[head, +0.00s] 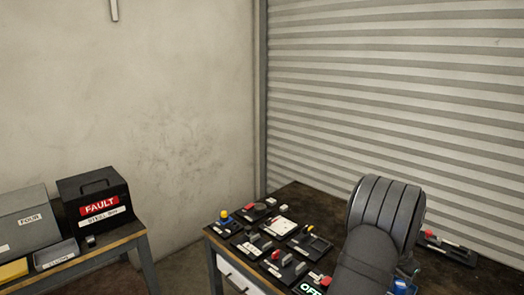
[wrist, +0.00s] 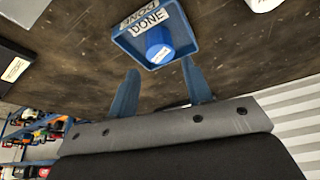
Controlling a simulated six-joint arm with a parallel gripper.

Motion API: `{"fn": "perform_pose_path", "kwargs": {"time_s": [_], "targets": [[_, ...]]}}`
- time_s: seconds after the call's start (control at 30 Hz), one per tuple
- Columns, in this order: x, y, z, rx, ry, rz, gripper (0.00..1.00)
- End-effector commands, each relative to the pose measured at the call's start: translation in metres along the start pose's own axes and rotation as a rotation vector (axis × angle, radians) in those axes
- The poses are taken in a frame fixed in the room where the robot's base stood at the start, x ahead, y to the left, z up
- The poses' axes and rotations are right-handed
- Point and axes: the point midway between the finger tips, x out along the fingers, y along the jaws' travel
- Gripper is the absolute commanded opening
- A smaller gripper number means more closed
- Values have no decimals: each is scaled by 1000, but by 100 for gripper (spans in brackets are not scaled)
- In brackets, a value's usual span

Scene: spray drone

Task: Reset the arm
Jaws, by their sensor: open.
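My gripper (wrist: 160,92) shows in the wrist view with its two blue fingers apart and nothing between them. Beyond the fingertips, a blue tray (wrist: 183,58) labelled DONE sits on the dark tabletop. A blue round-topped object (wrist: 157,38) with a small white label is inside that tray. In the head view my dark arm covers the right part of the table, and the gripper itself is hidden behind it.
The workbench (head: 292,198) carries several small dark modules with red, yellow and white parts. A second table at left holds a black FAULT box (head: 95,205) and a grey box labelled FOUR (head: 25,218). A shutter wall (head: 400,90) stands behind the workbench.

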Motion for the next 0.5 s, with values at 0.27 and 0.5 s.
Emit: {"fn": "perform_pose_path", "kwargs": {"time_s": [0.27, 0.5], "targets": [[51, 1, 1, 1, -3, 1, 46], [52, 0, -9, 1, 5, -1, 46]]}}
